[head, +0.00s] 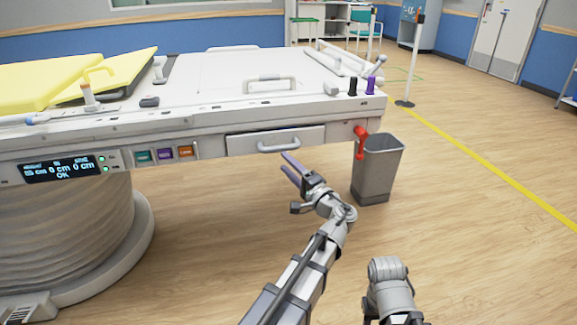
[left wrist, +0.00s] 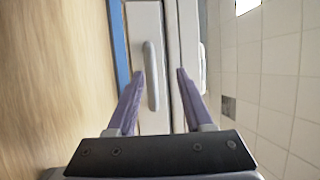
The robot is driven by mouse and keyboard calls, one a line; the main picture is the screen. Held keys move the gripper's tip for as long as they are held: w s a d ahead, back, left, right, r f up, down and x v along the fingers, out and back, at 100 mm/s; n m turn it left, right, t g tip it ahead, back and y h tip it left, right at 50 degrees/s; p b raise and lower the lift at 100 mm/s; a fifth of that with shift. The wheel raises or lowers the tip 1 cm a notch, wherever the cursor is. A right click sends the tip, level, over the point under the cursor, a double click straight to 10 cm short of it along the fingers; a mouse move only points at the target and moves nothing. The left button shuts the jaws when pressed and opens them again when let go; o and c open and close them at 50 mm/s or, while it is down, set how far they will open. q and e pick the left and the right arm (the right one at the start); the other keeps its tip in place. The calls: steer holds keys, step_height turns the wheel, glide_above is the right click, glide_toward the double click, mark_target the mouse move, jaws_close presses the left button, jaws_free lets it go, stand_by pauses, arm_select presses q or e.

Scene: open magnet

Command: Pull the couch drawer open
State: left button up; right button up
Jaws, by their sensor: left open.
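The couch drawer (head: 242,144) is a pale panel in the couch's front side, below the top surface, with a light curved handle (head: 279,147). It looks shut, flush with the couch side. My left gripper (head: 287,163) has purple fingers that are open, just below and in front of the handle in the head view. In the left wrist view, the handle (left wrist: 152,75) stands between the two spread fingers of the left gripper (left wrist: 157,80), ahead of them. I cannot tell whether any finger touches it. The fingers hold nothing. No right gripper fingers are in view.
A grey bin (head: 376,170) stands on the floor right of the drawer, under a red lever (head: 360,142) on the couch's corner. A display panel (head: 60,169) and coloured buttons (head: 165,154) are left of the drawer. The floor in front is clear.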

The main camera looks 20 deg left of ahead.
arm_select(q)
jaws_close()
stand_by(0.4)
steer(key=c, duration=0.7)
jaws_free()
steer(key=o, duration=0.9)
steer(key=shift+c, duration=0.2)
steer(key=shift+d, duration=0.1)
steer(key=b+v, duration=0.1)
steer(key=v, duration=0.6)
steer(key=shift+s+d, duration=0.25)
steer(key=shift+f, duration=0.1)
